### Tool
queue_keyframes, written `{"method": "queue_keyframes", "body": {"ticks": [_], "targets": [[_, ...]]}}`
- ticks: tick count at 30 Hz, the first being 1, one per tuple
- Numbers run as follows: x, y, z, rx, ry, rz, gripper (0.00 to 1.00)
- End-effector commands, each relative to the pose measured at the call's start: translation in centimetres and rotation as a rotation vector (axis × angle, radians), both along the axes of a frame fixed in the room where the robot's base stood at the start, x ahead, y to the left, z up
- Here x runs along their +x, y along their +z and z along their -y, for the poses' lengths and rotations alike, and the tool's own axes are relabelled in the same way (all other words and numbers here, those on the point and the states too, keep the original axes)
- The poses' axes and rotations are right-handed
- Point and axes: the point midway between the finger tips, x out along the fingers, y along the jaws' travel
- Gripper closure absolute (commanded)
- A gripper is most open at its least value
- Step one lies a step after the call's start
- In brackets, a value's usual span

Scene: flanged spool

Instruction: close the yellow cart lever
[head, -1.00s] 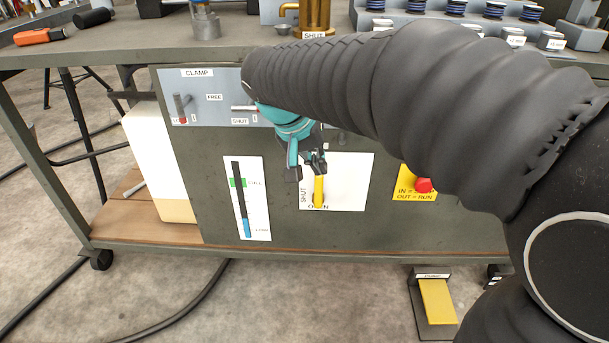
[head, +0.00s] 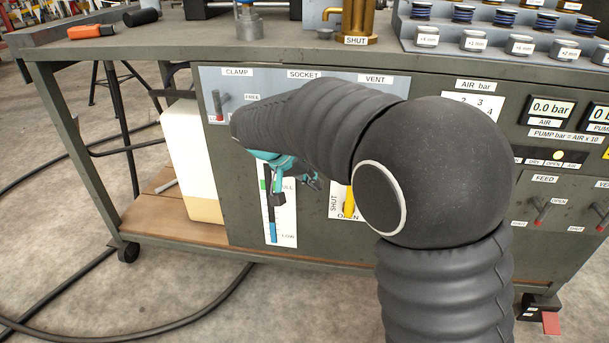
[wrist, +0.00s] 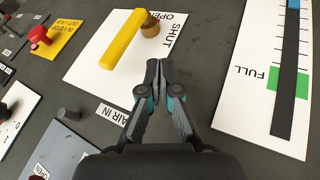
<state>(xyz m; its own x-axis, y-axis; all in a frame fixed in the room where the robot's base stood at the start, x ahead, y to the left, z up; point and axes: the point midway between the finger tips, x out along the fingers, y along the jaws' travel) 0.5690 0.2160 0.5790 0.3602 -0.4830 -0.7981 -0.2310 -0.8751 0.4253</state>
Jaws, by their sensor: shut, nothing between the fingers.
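The yellow cart lever (head: 349,203) hangs down on a white plate, its lower end by the OPEN label; SHUT is on the plate's left side. My arm hides part of the plate in the head view. In the wrist view the lever (wrist: 122,42) shows as a yellow bar beside a brass pivot (wrist: 150,25). My gripper (head: 314,182) is left of the lever, between it and the level gauge. In the wrist view the gripper (wrist: 158,64) has its fingertips together and empty, below the SHUT label and apart from the lever.
The level gauge (head: 282,225) is left of the lever plate. A red button (wrist: 38,33) on a yellow plate lies on the lever's other side. Small clamp levers (head: 218,104) sit above on the panel. A red pedal (head: 551,322) is on the floor.

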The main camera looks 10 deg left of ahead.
Motion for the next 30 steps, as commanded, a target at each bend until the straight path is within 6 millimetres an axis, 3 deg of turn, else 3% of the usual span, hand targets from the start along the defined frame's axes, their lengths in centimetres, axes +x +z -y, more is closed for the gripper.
{"method": "queue_keyframes", "body": {"ticks": [4,13,30], "targets": [[1.0,-2.4,1.4,-0.001,-0.003,-0.004,1.00],[0.8,-2.0,4.8,0.001,-0.001,0.000,1.00],[0.6,-2.0,5.0,0.010,0.006,0.000,1.00]]}}
